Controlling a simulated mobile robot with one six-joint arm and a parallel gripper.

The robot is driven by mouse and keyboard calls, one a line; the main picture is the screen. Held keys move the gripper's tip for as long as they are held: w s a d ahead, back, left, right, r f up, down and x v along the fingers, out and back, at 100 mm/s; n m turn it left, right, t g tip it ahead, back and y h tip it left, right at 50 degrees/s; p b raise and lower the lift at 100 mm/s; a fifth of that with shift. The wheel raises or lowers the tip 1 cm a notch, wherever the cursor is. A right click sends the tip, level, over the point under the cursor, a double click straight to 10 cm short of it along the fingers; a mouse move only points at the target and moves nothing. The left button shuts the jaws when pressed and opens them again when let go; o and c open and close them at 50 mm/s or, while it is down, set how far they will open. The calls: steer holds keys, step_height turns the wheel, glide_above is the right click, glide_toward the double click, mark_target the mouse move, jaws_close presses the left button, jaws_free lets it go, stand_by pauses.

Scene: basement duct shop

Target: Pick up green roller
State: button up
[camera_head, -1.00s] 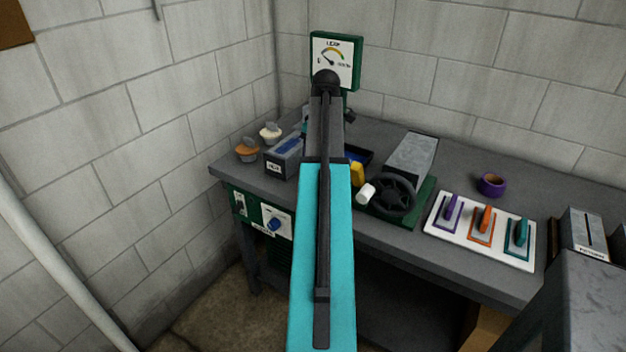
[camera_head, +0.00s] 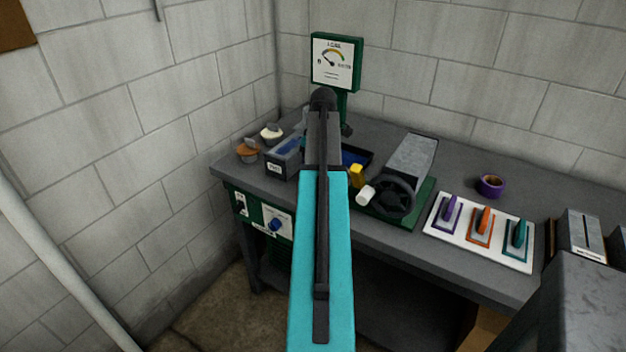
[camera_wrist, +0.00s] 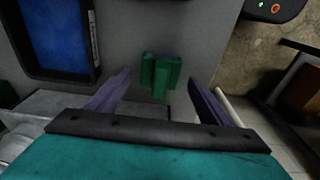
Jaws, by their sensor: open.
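A green object (camera_wrist: 160,75), which looks like the green roller, lies on the grey bench top in the wrist view. It shows as a short, ridged green shape with a darker band at its upper end. My gripper (camera_wrist: 159,80) is open, with one purple finger on each side of the green object and a gap on both sides. I cannot tell how far above it the fingertips are. In the head view my arm hides the gripper and the green object.
A dark tray with a blue inside (camera_wrist: 62,35) lies left of the gripper. The bench (camera_head: 375,235) also carries a grey box (camera_head: 283,158), a green-based machine with a black handwheel (camera_head: 393,197), a gauge (camera_head: 336,62), a purple tape roll (camera_head: 491,186) and a white tool board (camera_head: 460,230).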

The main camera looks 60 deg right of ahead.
steer(key=shift+f, duration=0.45)
steer(key=c, duration=1.3)
steer(key=shift+r, duration=0.1)
steer(key=shift+r+b, duration=0.9)
steer(key=shift+r, duration=4.05)
steer(key=o, duration=0.4)
steer(key=shift+w, duration=0.1)
steer(key=shift+c, duration=0.6)
